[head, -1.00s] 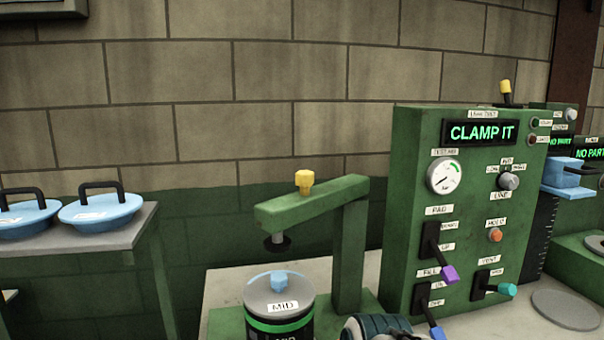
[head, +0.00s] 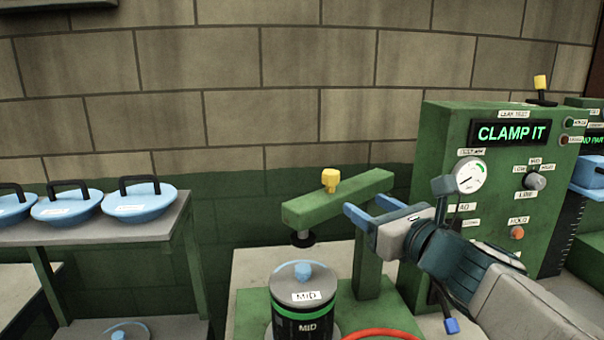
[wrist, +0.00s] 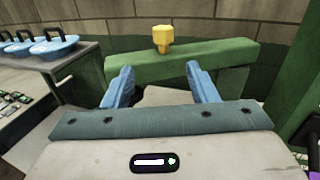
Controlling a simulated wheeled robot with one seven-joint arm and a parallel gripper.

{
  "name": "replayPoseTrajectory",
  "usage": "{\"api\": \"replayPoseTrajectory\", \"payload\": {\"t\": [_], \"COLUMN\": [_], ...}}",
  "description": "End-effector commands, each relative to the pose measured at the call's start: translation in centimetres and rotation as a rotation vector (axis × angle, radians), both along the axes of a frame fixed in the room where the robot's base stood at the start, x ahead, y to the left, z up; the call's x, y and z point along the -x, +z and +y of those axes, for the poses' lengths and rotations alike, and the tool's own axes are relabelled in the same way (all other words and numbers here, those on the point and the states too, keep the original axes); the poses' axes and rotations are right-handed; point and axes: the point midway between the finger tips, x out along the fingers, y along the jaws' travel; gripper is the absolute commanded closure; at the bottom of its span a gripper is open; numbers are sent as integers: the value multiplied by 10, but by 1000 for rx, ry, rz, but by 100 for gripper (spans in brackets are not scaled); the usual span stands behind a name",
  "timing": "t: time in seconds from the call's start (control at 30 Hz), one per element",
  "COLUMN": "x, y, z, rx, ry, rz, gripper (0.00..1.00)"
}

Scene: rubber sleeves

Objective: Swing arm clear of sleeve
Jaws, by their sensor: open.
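The green swing arm (head: 340,197) reaches left from its post, with a yellow knob (head: 330,179) on top and a dark pad (head: 302,239) hanging under its free end. The sleeve (head: 307,322), black with green bands, stands upright below that end under a grey cap (head: 305,278) labelled MID. A gap shows between pad and cap. My gripper (head: 363,211) is open, its blue fingers pointing left near the arm's post end. In the wrist view the swing arm (wrist: 190,62) and yellow knob (wrist: 162,39) lie ahead of the two spread fingers (wrist: 160,85).
The green leak-test panel (head: 440,130) reading CLAMP IT stands right, partly behind my arm. A shelf (head: 150,228) with several blue lidded discs (head: 138,203) stands left. A red hose (head: 385,333) lies right of the sleeve. The space above the swing arm is clear.

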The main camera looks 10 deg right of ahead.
Motion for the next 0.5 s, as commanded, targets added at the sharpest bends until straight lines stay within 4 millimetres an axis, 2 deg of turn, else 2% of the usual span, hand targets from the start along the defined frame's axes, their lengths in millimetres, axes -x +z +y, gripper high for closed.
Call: {"api": "replayPoseTrajectory", "payload": {"t": [0.23, 0.5], "x": [-19, -64], "y": [4, 4], "z": [1, 17], "rx": [-38, -35], "ry": [-15, -12], "rz": [-1, -1], "gripper": [47, 47]}}
